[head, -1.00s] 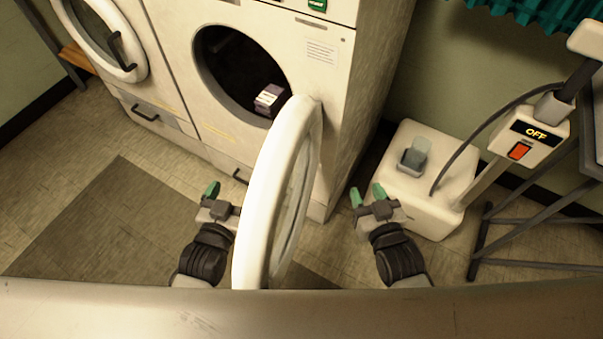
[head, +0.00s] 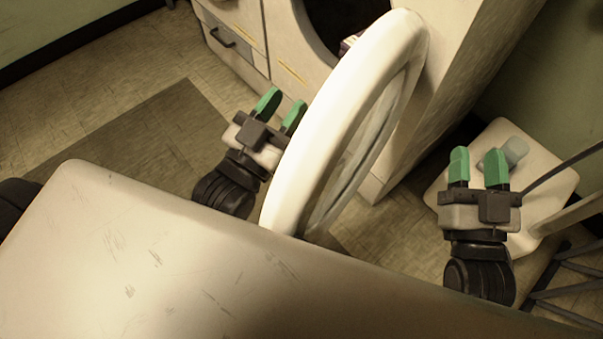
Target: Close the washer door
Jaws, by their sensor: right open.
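The washer door (head: 325,125) is a round white ring with a glass middle. It stands wide open, swung out from the front of the white washer (head: 292,52). The dark drum opening (head: 345,18) shows in part at the top, behind the door. My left gripper (head: 281,107) is open and empty, just left of the door; I cannot tell whether it touches the ring. My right gripper (head: 478,166) is open and empty, to the right of the door and clearly apart from it.
A white base unit (head: 548,178) and a dark metal frame (head: 570,293) stand at the right. A dark mat (head: 135,150) lies on the floor at the left.

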